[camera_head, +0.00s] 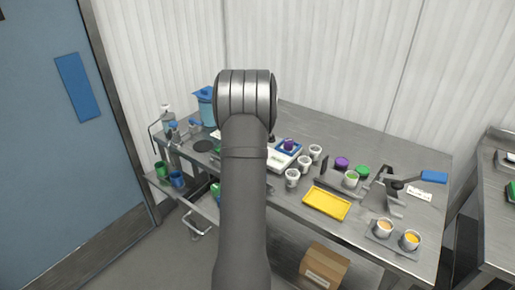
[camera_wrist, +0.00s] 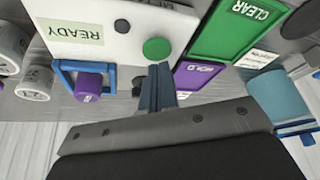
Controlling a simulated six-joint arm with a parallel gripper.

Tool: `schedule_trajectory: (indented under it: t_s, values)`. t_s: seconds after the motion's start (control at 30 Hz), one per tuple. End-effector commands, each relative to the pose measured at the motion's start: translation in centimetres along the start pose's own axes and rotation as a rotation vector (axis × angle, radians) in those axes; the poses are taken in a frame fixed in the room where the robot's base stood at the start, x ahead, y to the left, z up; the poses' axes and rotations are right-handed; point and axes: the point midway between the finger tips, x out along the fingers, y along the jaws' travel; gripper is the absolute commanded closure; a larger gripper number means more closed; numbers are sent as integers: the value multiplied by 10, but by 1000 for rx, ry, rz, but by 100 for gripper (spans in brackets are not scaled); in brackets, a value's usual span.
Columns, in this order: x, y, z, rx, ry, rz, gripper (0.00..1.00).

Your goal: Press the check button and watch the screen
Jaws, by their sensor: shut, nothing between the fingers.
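In the wrist view a white device (camera_wrist: 110,42) carries a pale screen (camera_wrist: 72,29) that reads READY, upside down. A round green button (camera_wrist: 156,49) and a smaller black knob (camera_wrist: 122,26) are on the same face. My gripper (camera_wrist: 160,68) is shut and empty, its tips right beside the green button's lower edge in the picture. I cannot tell whether they touch it. In the head view the white device (camera_head: 284,160) is partly hidden by my arm, which also hides the gripper and the button.
White cups (camera_wrist: 33,84) are nearby. In the head view a yellow tray (camera_head: 327,203) lies at the bench's front.

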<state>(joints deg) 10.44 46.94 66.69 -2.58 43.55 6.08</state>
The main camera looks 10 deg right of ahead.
Motion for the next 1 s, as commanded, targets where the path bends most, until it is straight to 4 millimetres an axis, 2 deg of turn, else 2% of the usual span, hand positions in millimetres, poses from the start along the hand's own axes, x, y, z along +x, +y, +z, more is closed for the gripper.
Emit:
schedule_trajectory:
  t_s: [0.47,1.0]
  values:
    - [1,0,0,0,0,0,100]
    - [13,0,6,0,-1,0,100]
